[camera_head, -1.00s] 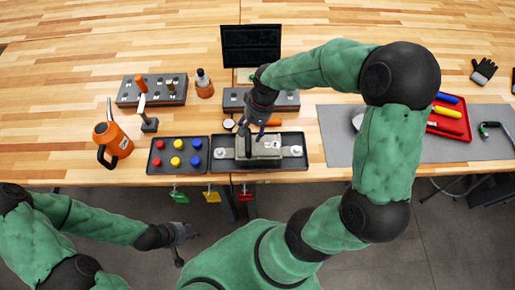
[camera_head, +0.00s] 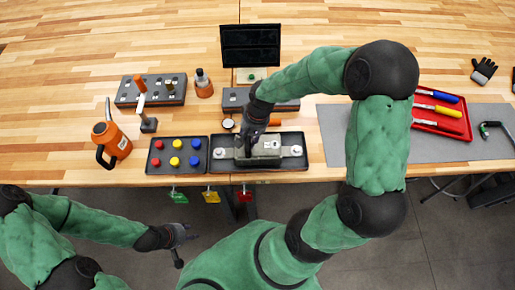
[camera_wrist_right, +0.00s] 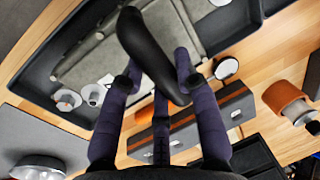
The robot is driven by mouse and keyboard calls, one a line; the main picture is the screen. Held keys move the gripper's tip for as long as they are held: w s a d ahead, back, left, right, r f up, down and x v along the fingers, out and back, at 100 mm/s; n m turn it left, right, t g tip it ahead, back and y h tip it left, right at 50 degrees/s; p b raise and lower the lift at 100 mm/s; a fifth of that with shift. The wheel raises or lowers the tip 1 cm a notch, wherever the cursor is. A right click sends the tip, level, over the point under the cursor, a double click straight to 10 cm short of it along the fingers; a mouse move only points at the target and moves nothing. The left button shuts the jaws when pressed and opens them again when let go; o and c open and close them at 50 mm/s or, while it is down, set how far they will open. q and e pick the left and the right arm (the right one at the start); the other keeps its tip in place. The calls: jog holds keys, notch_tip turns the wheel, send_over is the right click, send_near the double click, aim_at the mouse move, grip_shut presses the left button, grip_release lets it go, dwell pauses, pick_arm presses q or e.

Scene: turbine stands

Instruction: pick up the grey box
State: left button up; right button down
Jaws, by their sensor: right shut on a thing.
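The grey box (camera_head: 266,151) sits in the black tray (camera_head: 296,165) at the table's front edge. In the right wrist view, the grey box (camera_wrist_right: 98,62) has a thick black curved handle (camera_wrist_right: 150,50). My right gripper (camera_head: 246,143) is over the left part of the box. In the wrist view my right gripper (camera_wrist_right: 160,75) has its fingers closed around the black handle. The box's underside is hidden, so I cannot tell whether it is lifted. My left gripper (camera_head: 181,238) is empty, with its fingers apart, in front of the table.
A tray of coloured buttons (camera_head: 180,154) lies left of the black tray. A grey block (camera_head: 285,103) and a dark screen (camera_head: 250,46) stand behind. An orange can (camera_head: 118,144) is at the left, a red tool tray (camera_head: 440,125) at the right. Bare table lies further back.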

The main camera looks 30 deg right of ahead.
jog(key=shift+w+d+r, duration=0.1)
jog(key=shift+w+r, duration=0.05)
jog(key=shift+r, duration=0.35)
notch_tip(320, 180, up, 2)
jog(key=shift+r+p, duration=0.2)
jog(key=shift+p, duration=0.1)
notch_tip(320, 180, up, 6)
send_over(257, 153)
jog(key=s+r+p, duration=0.1)
jog(key=s+r, duration=0.2)
jog(key=s, duration=0.6)
jog(key=shift+s+r+p, duration=0.3)
jog(key=shift+r+p, duration=0.05)
jog(key=shift+r, duration=0.05)
jog(key=c, duration=1.8)
grip_release()
grip_shut()
